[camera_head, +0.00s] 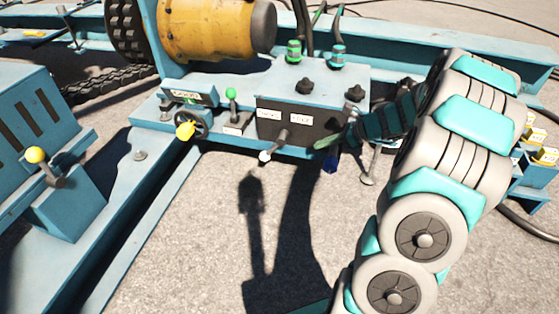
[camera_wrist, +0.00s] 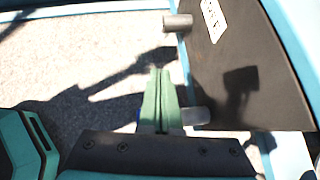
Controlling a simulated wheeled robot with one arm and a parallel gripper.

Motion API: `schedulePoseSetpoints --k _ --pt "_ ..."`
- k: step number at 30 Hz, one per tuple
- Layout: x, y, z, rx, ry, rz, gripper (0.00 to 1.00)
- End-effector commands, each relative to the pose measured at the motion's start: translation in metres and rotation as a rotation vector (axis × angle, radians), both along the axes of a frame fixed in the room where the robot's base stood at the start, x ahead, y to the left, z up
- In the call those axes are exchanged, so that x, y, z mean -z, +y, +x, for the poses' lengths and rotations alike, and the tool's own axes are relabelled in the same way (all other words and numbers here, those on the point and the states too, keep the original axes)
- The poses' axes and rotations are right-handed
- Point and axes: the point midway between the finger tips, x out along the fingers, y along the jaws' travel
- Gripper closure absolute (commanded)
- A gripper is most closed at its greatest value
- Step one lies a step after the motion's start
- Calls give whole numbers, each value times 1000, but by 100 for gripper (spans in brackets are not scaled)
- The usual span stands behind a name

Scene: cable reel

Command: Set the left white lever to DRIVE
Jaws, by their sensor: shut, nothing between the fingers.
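The left white lever (camera_head: 265,156) has a white ball end and hangs down and leftward from the front of the black panel (camera_head: 325,130). Two white labels (camera_head: 300,118) sit above it, too small to read. My gripper (camera_head: 327,141) is to the right of the lever, apart from it, in front of the panel's right part. In the wrist view, its green fingers (camera_wrist: 160,98) are pressed together and empty. A grey stub (camera_wrist: 178,22) sticks out of the panel beyond the fingertips. A second pale stub (camera_wrist: 195,116) is partly hidden behind the fingers.
A blue knob (camera_head: 330,164) sits just below my gripper. Left of the panel are a green-knobbed lever (camera_head: 231,94) and a handwheel with a yellow knob (camera_head: 185,130). A yellow-ball lever (camera_head: 36,155) is far left. The ground before the panel is open.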

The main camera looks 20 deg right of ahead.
Motion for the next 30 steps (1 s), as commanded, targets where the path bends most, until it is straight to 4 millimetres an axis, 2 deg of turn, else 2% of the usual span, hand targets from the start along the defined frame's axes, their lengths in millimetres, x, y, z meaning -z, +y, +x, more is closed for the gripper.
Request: schedulePoseSetpoints --k 3,8,30 --pt "6 -3 3 20 5 10 100" --pt "19 9 13 14 6 12 100" --pt "111 90 90 13 5 9 100"
